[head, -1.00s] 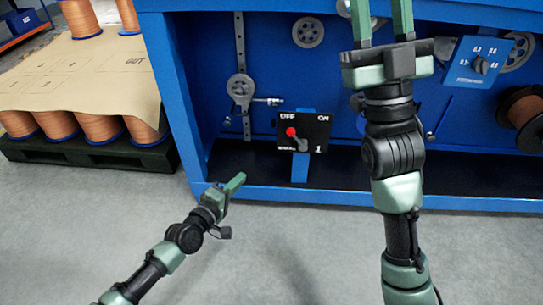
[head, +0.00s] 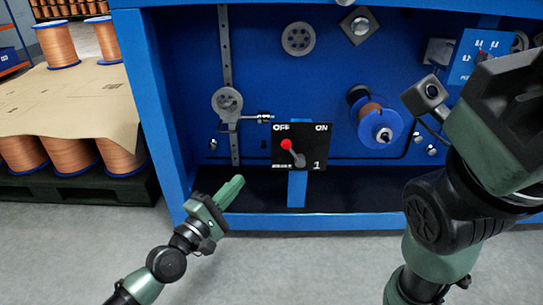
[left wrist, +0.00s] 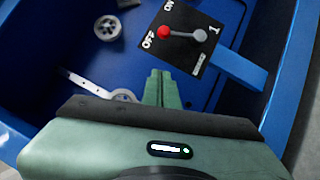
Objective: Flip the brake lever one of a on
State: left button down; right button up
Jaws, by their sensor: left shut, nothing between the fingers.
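The brake lever (head: 292,152) has a red knob on a grey arm. It sits on a black panel (head: 318,149) marked OFF, ON and 1, and the knob leans up and left, to the OFF side. In the left wrist view the lever (left wrist: 182,33) shows at the top, its knob beside the OFF label. My left gripper (head: 238,183) is shut and empty, below and left of the panel and apart from it. Its closed fingers (left wrist: 162,88) point toward the panel. My right arm is at the right; its fingertips are out of the frame.
The panel stands on a blue post (head: 297,190) inside a blue cabinet. Near it are a spool (head: 378,128), a slotted rail with a pulley (head: 227,104) and another pulley (head: 298,39). Copper spools (head: 68,157) stand on a pallet at left. The floor in front is clear.

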aim_at(293, 153)
pick_arm(q)
jog(key=shift+w, duration=0.1)
jog(key=s+d+x, duration=0.1)
jog(key=d+x, duration=0.1)
jog(key=x, duration=1)
jog(key=shift+d+r, duration=0.3)
jog(key=shift+r, duration=0.15)
